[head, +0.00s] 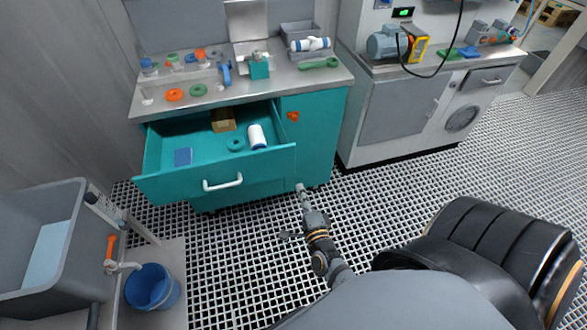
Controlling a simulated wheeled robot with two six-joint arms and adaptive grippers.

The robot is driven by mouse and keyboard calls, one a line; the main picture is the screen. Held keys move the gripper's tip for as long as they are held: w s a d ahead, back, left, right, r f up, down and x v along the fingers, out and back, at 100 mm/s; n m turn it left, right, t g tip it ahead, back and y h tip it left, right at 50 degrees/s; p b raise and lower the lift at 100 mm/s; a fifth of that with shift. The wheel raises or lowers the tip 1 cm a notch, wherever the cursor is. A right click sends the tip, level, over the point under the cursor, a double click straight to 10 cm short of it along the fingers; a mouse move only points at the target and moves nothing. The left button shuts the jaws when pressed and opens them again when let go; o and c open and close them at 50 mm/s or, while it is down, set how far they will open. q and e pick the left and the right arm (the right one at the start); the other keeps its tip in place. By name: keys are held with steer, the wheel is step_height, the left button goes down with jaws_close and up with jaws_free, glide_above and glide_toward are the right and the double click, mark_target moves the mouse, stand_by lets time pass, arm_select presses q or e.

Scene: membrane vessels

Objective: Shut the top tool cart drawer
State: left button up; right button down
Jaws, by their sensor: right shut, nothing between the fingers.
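The teal tool cart (318,130) stands ahead with its top drawer (265,166) pulled well out toward me. The white bar handle (222,183) is on the drawer front. Inside the drawer lie a brown box, a white cylinder, a teal ring and a blue flat piece. My right gripper (301,188) is shut and empty, just right of the drawer front's right end and below its top edge. I cannot tell whether it touches the cart. My left gripper is not in view.
A grey sink (75,190) and a blue bucket (152,287) stand at the left. The cart top (225,95) holds rings, fittings and a grey bin. A grey machine cabinet (400,105) stands right of the cart. The grated floor (420,180) between is clear.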

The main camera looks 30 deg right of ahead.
mark_target(290, 163)
steer(key=p+x, duration=0.1)
steer(key=x, duration=0.7)
steer(key=shift+w, duration=0.35)
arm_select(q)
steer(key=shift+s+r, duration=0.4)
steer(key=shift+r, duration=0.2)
arm_select(e)
steer(key=shift+w+d+f, duration=0.1)
steer(key=shift+w, duration=0.1)
